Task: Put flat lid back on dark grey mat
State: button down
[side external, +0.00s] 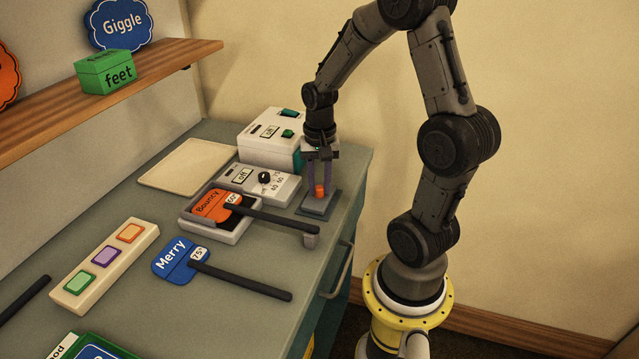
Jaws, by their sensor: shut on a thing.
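My gripper (319,184) points straight down at the right end of the counter. Its purple fingers are shut on a small orange piece, which looks like the knob of the flat lid (319,190). Directly below is the dark grey mat (314,209), a flat square near the counter's right edge. The lid's plate is hard to tell from the mat at this size. I cannot tell whether the lid touches the mat or hangs just above it.
A white box with green switches (262,140) stands close behind my gripper. A dial panel (258,184) lies to its left. An orange "Bouncy" paddle (212,205) rests on a tray, its dark handle reaching towards the mat. A blue "Merry" paddle (172,261) lies nearer.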

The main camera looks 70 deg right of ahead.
aim_at(319, 187)
jog(key=c, duration=0.7)
grip_release()
jog(key=shift+f, duration=0.15)
jog(key=shift+o, duration=0.2)
notch_tip(319, 187, up, 12)
jog(key=s+a+r+n+t, duration=0.2)
jog(key=s+a+n, duration=0.2)
jog(key=a+n, duration=0.2)
jog(key=s+a+r+n+t, duration=0.1)
jog(key=s+a+n+t, duration=0.2)
jog(key=a+n, duration=0.4)
jog(key=a, duration=0.4)
jog(key=shift+s+r+t, duration=0.3)
jog(key=shift+s+r, duration=0.05)
jog(key=shift+r, duration=0.05)
